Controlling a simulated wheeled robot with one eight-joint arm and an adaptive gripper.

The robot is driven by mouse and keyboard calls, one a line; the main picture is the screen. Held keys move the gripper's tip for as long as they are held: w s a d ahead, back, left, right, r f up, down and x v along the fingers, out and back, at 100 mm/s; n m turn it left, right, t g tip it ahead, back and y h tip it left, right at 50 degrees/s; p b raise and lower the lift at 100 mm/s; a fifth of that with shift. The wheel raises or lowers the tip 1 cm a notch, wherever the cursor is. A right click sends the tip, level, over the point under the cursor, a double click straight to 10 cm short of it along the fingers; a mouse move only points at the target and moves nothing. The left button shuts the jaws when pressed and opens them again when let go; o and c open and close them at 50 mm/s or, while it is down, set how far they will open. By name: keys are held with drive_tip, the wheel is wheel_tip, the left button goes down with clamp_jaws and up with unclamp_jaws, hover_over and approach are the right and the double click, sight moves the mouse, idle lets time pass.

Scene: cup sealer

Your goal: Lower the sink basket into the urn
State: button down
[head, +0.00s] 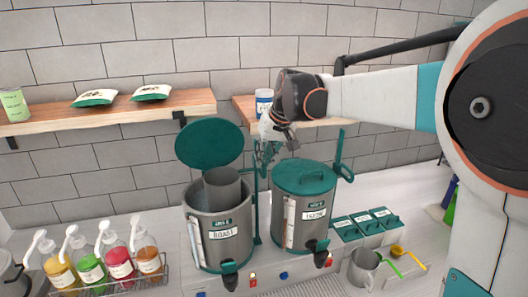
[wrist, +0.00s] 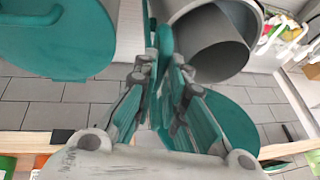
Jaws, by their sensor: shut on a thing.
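The left urn (head: 222,236), labelled "ROAST", is a grey cylinder with its round teal lid (head: 209,142) tipped open behind it. The grey sink basket (head: 221,188) sits in its mouth, with its upper part standing above the rim. In the wrist view the basket (wrist: 207,50) lies just right of my fingers, inside the urn's pale rim. My gripper (head: 268,152) is at the right of this urn, above rim height. It is shut on a teal lever (wrist: 166,36) beside the urn; the exact contact is partly hidden by the fingers.
The right urn (head: 303,228) has its teal lid (head: 304,177) closed and a similar teal lever (head: 342,160) at its right. Pump bottles (head: 117,262) stand front left. A metal pitcher (head: 363,268) stands front right. Wooden shelves (head: 150,108) run along the wall behind.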

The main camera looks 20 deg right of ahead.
wheel_tip(320, 180, down, 8)
drive_tip(key=b, duration=0.4)
drive_tip(key=shift+s, duration=0.15)
drive_tip(key=shift+f, duration=0.1)
drive_tip(key=c, duration=1.7)
unclamp_jaws()
drive_tip(key=shift+o, duration=0.2)
drive_tip(key=v, duration=1.2)
